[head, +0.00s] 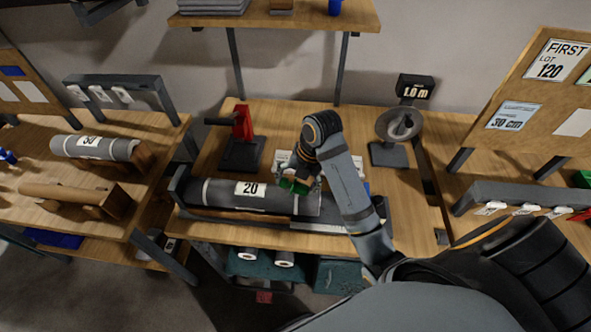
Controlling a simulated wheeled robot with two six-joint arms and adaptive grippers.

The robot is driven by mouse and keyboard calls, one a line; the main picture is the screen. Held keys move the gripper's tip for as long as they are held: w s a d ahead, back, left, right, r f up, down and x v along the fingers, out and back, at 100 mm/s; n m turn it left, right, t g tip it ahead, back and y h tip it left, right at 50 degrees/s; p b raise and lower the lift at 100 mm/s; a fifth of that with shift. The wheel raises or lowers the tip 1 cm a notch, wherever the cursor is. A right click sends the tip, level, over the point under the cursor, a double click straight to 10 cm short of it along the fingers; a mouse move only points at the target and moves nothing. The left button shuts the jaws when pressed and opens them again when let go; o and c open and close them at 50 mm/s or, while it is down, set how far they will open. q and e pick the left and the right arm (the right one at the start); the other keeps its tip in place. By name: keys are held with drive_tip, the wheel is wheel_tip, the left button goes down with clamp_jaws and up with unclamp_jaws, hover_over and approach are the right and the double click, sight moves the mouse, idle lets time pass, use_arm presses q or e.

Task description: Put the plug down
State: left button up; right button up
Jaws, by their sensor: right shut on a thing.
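My right gripper (301,181) reaches down over the middle table and is shut on a small green piece that looks like the plug (290,186). The gripper partly hides it. The plug is just behind the right part of a grey roll (220,193) labelled 20, which lies in a long cradle. I cannot tell whether the plug touches the roll or the table. My left gripper is not in view.
A red-topped stand (242,140) and a round dish on a stand (394,125) are at the back of the middle table. A roll labelled 30 (105,149) lies on the left table. A sign reads 1.0 m (415,89). Boards stand at both sides.

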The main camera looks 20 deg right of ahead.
drive_tip(key=w, duration=0.1)
drive_tip(key=w+f+b, duration=0.1)
drive_tip(key=w+d+f+b, duration=0.1)
drive_tip(key=w, duration=0.1)
drive_tip(key=shift+f, duration=0.15)
drive_tip(key=w+f, duration=0.2)
drive_tip(key=w+d+f+p, duration=0.1)
drive_tip(key=w+f, duration=0.1)
drive_tip(key=w, duration=0.1)
drive_tip(key=w+d+f, duration=0.1)
drive_tip(key=w+f, duration=0.2)
drive_tip(key=shift+w, duration=0.15)
drive_tip(key=shift+w+d+f, duration=0.1)
drive_tip(key=shift+f, duration=0.05)
wheel_tip(320, 180, down, 2)
drive_tip(key=shift+f+p, duration=0.2)
drive_tip(key=shift+p, duration=0.5)
drive_tip(key=shift+f, duration=0.3)
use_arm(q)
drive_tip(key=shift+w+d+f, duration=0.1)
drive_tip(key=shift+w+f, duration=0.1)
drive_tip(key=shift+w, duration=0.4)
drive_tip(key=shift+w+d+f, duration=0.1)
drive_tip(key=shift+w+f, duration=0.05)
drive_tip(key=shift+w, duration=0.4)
use_arm(e)
drive_tip(key=shift+f, duration=0.1)
